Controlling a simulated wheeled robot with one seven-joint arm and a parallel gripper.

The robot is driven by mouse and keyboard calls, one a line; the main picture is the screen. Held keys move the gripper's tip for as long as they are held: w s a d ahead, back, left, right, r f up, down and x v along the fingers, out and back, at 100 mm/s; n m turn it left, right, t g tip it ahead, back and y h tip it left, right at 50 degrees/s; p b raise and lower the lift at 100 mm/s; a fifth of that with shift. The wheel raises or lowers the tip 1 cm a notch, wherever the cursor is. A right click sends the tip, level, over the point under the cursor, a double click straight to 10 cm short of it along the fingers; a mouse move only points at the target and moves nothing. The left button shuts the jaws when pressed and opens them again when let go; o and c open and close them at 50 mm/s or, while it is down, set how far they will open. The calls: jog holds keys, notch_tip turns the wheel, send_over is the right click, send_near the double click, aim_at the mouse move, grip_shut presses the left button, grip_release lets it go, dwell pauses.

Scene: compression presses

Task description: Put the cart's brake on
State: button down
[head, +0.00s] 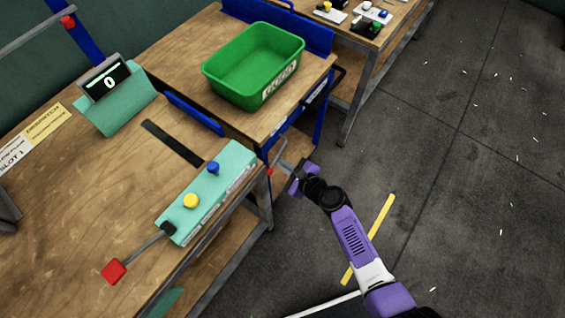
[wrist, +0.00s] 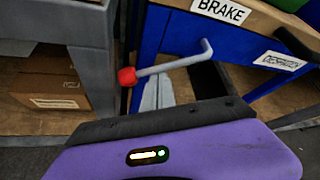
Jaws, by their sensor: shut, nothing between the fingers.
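The cart (head: 318,68) has a wooden top and a blue frame, and stands against the end of the workbench. Its brake lever is a grey bent rod (wrist: 172,67) with a red knob (wrist: 127,77), below a BRAKE label (wrist: 221,10) in the wrist view. There the rod slopes down to the left toward the knob. In the head view the red knob (head: 270,172) is beside my gripper (head: 284,167). My gripper is shut and empty; in the wrist view its grey fingers (wrist: 158,94) appear just below the rod, right of the knob. I cannot tell whether they touch.
A green bin (head: 231,71) sits on the cart. The workbench (head: 60,200) holds a teal box with yellow and blue buttons (head: 208,190) and a red-ended lever (head: 113,271). A grey bench leg (wrist: 92,80) is close left of the knob. Open floor (head: 470,200) lies right.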

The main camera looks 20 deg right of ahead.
notch_tip(320, 180, down, 4)
jog(key=d+b, duration=0.2)
jog(key=b, duration=0.2)
jog(key=p+v, duration=0.2)
jog(key=v, duration=0.8)
jog(key=shift+w+r, duration=0.15)
jog(key=shift+r, duration=0.1)
